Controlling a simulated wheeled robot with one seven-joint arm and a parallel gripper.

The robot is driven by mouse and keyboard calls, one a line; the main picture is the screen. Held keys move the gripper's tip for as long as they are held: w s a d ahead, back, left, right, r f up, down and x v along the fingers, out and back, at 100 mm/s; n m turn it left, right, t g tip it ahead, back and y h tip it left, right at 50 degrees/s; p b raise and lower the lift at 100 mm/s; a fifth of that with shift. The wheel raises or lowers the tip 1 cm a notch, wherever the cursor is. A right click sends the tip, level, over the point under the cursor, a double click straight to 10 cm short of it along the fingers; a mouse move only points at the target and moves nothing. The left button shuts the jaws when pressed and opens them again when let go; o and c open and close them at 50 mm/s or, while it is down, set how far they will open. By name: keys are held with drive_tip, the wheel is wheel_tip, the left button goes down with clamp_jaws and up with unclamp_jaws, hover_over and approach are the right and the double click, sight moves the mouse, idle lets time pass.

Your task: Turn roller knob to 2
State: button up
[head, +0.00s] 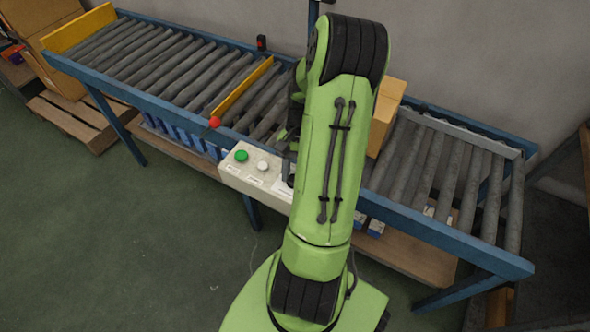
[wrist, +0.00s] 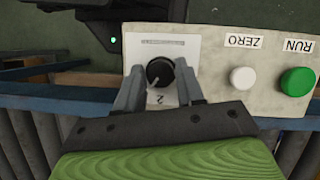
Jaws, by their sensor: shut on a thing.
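The black roller knob (wrist: 160,72) sits on a white plate of the control panel (wrist: 215,95). In the wrist view my gripper (wrist: 158,70) has one finger on each side of the knob and is shut on it. A pale pointer line on the knob points down and to the left in this view, roughly toward the printed 2 (wrist: 160,99), which appears upside down. Other marks on the plate are too small to read. In the head view the panel (head: 228,171) is on the conveyor's front side, and my arm mostly hides the gripper and knob.
A white ZERO button (wrist: 243,79) and a green RUN button (wrist: 297,82) are beside the knob. The roller conveyor (head: 150,62) runs behind the panel, with a yellow divider (head: 243,90) and a cardboard box (head: 384,118) near my arm.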

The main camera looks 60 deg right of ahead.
drive_tip(key=n+g+p, duration=0.1)
drive_tip(key=n, duration=0.2)
drive_tip(key=n+g+h+p, duration=0.1)
drive_tip(key=n, duration=0.2)
drive_tip(key=shift+w+h, duration=0.15)
drive_tip(key=shift+h, duration=0.15)
drive_tip(key=shift+n, duration=0.3)
drive_tip(key=o, duration=1)
drive_tip(key=shift+r+p, duration=0.1)
drive_tip(key=shift+p, duration=0.2)
drive_tip(key=p+v, duration=0.5)
drive_tip(key=v, duration=1)
drive_tip(key=shift+w+r, duration=0.2)
